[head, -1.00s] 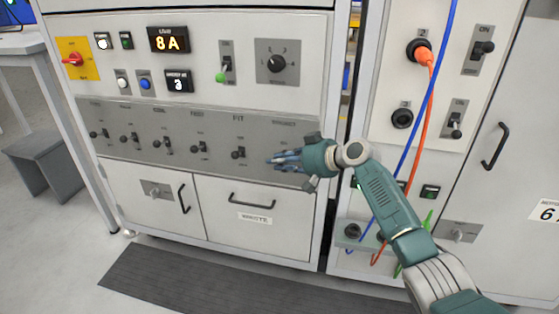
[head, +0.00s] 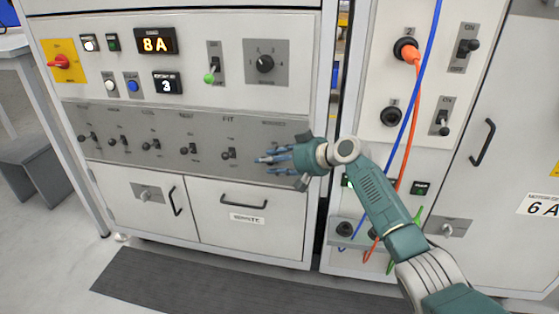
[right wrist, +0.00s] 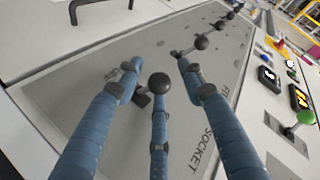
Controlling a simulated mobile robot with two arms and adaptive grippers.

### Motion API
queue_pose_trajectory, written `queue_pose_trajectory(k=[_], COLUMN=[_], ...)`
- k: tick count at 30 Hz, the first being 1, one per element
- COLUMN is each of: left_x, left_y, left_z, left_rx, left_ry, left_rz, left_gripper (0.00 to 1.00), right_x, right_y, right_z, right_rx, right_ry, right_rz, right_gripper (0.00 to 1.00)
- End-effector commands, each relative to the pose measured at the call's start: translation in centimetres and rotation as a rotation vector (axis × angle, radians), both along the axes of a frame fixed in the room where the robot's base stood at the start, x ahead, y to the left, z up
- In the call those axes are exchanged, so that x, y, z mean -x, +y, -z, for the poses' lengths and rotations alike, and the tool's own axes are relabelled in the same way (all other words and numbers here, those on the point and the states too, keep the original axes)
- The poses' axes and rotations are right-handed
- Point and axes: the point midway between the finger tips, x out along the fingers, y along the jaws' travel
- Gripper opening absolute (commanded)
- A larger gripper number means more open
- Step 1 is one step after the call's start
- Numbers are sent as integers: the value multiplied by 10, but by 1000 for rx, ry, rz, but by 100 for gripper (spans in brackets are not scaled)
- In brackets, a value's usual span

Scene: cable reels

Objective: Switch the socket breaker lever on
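The socket breaker lever (right wrist: 160,83) is a dark ball-ended lever on the grey breaker strip, beside the word SOCKET in the right wrist view. My right gripper (right wrist: 157,72) is open, with its blue fingers spread around the lever's ball. The middle finger points at the ball from below in that view; I cannot tell whether it touches. In the head view the right gripper (head: 262,159) is at the right end of the strip and hides this lever. Whether the lever is on or off cannot be read. My left gripper is not in view.
The fit lever (head: 230,153) is the neighbour on the left, with several similar levers further along. Above are a green-tipped lever (head: 209,78) and a rotary knob (head: 265,63). An orange cable (head: 413,120) and a blue cable (head: 421,80) hang by my right forearm.

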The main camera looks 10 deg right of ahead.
Motion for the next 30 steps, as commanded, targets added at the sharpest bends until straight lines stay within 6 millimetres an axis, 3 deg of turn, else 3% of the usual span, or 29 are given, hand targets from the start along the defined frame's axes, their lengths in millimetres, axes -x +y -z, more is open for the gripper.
queue_pose_trajectory(k=[18, 30], left_x=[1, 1], left_y=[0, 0], left_z=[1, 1], left_rx=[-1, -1], left_ry=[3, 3], left_rz=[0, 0], left_gripper=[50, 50], right_x=[62, 70], right_y=[-72, -79], right_z=[-46, -51], right_rx=[0, 1], right_ry=[-1, 0], right_rz=[2, 1], right_gripper=[40, 40])
